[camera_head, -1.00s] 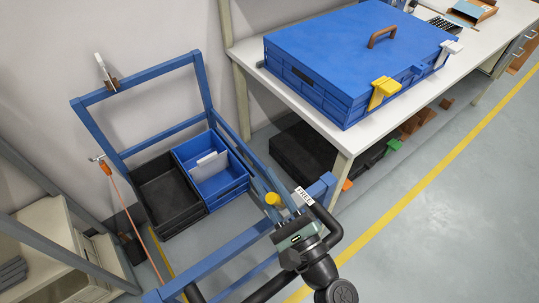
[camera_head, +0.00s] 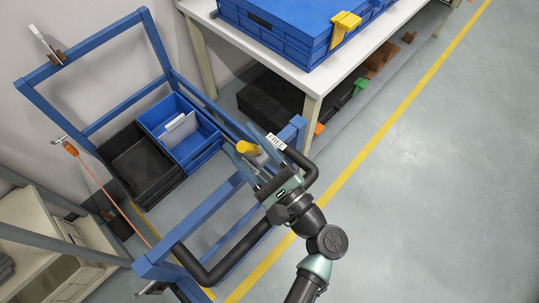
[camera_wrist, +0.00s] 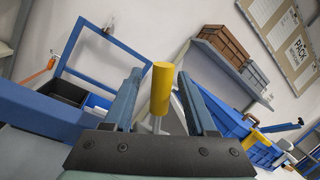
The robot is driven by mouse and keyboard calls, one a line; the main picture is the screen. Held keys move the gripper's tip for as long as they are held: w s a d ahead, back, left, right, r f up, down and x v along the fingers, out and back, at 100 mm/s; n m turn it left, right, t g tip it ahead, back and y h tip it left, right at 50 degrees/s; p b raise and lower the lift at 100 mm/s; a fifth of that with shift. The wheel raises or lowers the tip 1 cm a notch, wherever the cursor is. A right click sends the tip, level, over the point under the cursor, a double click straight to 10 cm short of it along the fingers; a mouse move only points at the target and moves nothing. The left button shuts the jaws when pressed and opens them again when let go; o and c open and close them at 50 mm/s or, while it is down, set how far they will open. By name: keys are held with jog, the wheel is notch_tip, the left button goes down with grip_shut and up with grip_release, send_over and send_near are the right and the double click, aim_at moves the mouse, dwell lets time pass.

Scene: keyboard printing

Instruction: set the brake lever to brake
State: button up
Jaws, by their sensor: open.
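The brake lever has a yellow knob (camera_head: 246,147) on a pale metal rod. It stands at the near right corner of the blue cart frame (camera_head: 205,213), beside a white label reading FREE (camera_head: 276,142). My gripper (camera_head: 257,168) is open at the lever, its fingers pointing toward the knob. In the wrist view the knob (camera_wrist: 161,88) stands upright between the two blue-grey fingers of my gripper (camera_wrist: 159,78), with a gap visible on each side. The lower part of the rod is partly hidden by my gripper's body.
A black bin (camera_head: 146,166) and a blue bin (camera_head: 207,139) sit on the cart. A white table (camera_head: 310,80) bearing a large blue case (camera_head: 290,32) is behind. Beige drawers (camera_head: 60,250) stand at lower left. The floor at right is clear.

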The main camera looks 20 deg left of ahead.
jog(key=b+v, duration=0.1)
jog(key=v, duration=0.9)
jog(key=shift+s+d+f, duration=0.1)
jog(key=shift+s+d, duration=0.1)
jog(key=shift+d, duration=0.1)
jog(key=w+r+n+t+h+p, duration=0.1)
jog(key=w+r+n+h, duration=0.5)
jog(key=w, duration=0.4)
jog(key=w+d+r+n+t+h+p, duration=0.1)
jog(key=w+r+n+t+h, duration=0.2)
jog(key=r, duration=0.6)
jog(key=w+d+r+n+t+h, duration=0.1)
jog(key=w+r+n+t, duration=0.2)
jog(key=w+r, duration=0.35)
jog(key=s+d+r+n+t+h, duration=0.1)
jog(key=s+r+t+h, duration=0.1)
jog(key=r, duration=0.9)
jog(key=s+d+r+n+t+h+p, duration=0.1)
jog(key=s+r+t, duration=0.4)
jog(key=r, duration=0.6)
jog(key=s+d+r+n+t+h, duration=0.2)
jog(key=s+r, duration=0.4)
jog(key=r, duration=0.5)
jog(key=n+t+h, duration=0.1)
jog(key=t+h, duration=0.1)
jog(key=shift+s+d+r+h+p, duration=0.25)
jog(key=shift+d+h+p, duration=0.15)
